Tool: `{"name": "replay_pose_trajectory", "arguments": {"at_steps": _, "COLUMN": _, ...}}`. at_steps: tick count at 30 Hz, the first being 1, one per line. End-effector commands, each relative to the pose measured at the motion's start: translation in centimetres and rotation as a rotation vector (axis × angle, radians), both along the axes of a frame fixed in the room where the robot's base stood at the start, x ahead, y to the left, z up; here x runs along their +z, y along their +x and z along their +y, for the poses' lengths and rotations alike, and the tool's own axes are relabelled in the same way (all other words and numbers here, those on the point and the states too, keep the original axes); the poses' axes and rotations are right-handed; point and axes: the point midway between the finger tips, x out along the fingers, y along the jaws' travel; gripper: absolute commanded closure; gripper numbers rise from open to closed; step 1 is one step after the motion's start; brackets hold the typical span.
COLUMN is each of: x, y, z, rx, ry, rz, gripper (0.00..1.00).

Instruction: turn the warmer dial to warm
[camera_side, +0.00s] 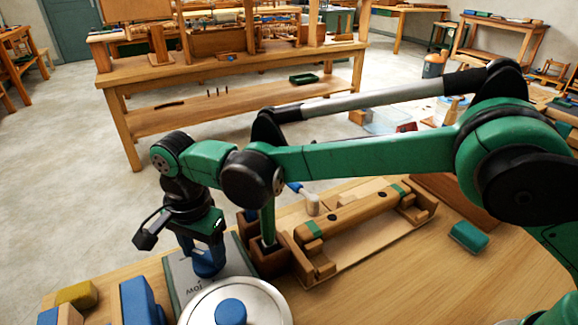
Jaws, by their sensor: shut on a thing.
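The warmer is a grey panel (180,283) at the front edge of the bench, with upside-down lettering that seems to read "low". My gripper (207,250) points down over this panel and is shut on the blue dial (208,266). The gripper hides much of the dial, so I cannot tell which mark it points at. A round silver lid (262,300) with a blue knob (230,312) lies just in front of the panel, partly cut off by the picture's lower edge.
Blue blocks (138,300) and a yellow block (76,294) stand left of the panel. A wooden holder with a green-banded bar (350,212) sits to the right, close to my arm. A green block (468,236) lies farther right, with bare bench (400,280) in front.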

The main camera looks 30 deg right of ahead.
Motion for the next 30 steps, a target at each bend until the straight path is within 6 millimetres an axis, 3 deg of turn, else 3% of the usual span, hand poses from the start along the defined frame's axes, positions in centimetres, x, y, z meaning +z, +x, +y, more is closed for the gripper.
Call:
{"name": "replay_pose_trajectory", "arguments": {"at_steps": 7, "x": 0.1, "y": 0.1, "z": 0.0, "rx": 0.000, "ry": 0.000, "rz": -0.003, "gripper": 0.95}}
{"name": "replay_pose_trajectory", "arguments": {"at_steps": 8, "x": 0.1, "y": 0.1, "z": 0.0, "rx": 0.000, "ry": 0.000, "rz": -0.003, "gripper": 0.34}}
{"name": "replay_pose_trajectory", "arguments": {"at_steps": 10, "x": 0.1, "y": 0.1, "z": 0.0, "rx": 0.000, "ry": 0.000, "rz": -0.003, "gripper": 0.14}}
{"name": "replay_pose_trajectory", "arguments": {"at_steps": 11, "x": 0.1, "y": 0.1, "z": 0.0, "rx": 0.000, "ry": 0.000, "rz": -0.003, "gripper": 0.11}}
{"name": "replay_pose_trajectory", "arguments": {"at_steps": 20, "x": 0.2, "y": 0.0, "z": 0.0, "rx": 0.001, "ry": -0.001, "rz": -0.001, "gripper": 0.11}}
{"name": "replay_pose_trajectory", "arguments": {"at_steps": 30, "x": 4.7, "y": 0.1, "z": 0.0, "rx": 0.001, "ry": 0.000, "rz": -0.001, "gripper": 0.11}}
